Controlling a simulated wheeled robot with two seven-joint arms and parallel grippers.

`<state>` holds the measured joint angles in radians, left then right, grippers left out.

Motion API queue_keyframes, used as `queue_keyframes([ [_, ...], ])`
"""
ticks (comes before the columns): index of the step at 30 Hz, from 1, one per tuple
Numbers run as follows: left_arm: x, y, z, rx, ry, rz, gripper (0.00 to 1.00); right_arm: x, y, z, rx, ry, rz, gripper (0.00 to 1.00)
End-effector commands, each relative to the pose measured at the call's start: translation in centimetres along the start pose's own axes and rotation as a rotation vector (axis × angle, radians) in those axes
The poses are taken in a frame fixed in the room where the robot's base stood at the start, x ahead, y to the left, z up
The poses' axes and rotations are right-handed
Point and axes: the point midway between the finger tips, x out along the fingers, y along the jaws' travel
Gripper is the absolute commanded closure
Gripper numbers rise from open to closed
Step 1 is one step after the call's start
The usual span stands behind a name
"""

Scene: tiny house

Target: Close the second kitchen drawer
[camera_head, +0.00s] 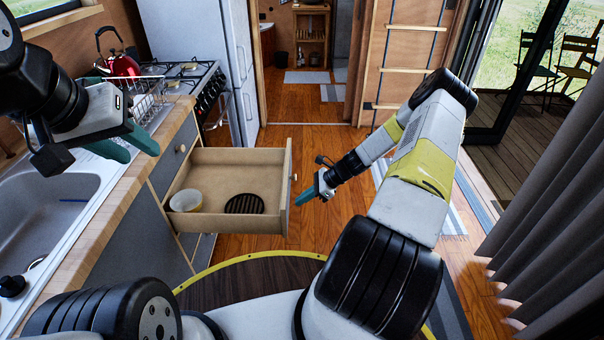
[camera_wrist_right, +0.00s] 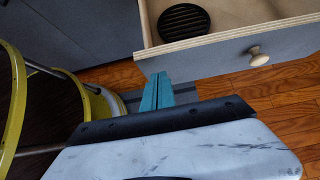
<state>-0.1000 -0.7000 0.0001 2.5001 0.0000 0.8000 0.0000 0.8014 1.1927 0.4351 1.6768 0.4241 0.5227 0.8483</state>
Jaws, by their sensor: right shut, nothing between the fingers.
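The kitchen drawer (camera_head: 290,195) is pulled far out of the counter cabinet on the left. A pale bowl (camera_head: 186,201) and a dark round slatted trivet (camera_head: 244,204) lie inside. My right gripper (camera_head: 298,203) is shut and empty, just outside the front panel near its near end. In the right wrist view its teal fingertips (camera_wrist_right: 157,75) appear near the panel's lower edge; contact cannot be told. My left gripper (camera_head: 144,157) is open and empty above the counter.
The sink (camera_head: 45,215) and a dish rack (camera_head: 146,100) are on the left counter. A stove (camera_head: 190,78) with a red kettle (camera_head: 122,66) stands beyond. A ladder (camera_head: 408,60) and grey curtain (camera_head: 550,210) are on the right. Wooden floor (camera_head: 320,135) is clear beyond the drawer.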

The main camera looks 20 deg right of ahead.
Motion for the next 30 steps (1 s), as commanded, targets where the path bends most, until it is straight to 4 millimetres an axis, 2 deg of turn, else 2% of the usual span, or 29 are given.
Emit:
queue_keyframes([
  [1,0.0,0.0,0.0,0.0,0.0,0.0,0.64,0.5,0.0,0.7,-0.002,-0.001,0.002,1.0],
  [7,0.0,0.0,0.0,0.0,0.0,0.0,0.64,1.7,0.0,1.9,-0.002,0.0,0.001,1.0],
  [23,0.0,0.0,0.0,0.0,0.0,0.0,0.64,2.1,0.0,2.3,-0.002,0.0,0.0,1.0],
  [30,0.0,0.0,0.0,0.0,0.0,0.0,0.64,4.3,0.1,4.6,-0.004,-0.001,0.003,1.0],
])
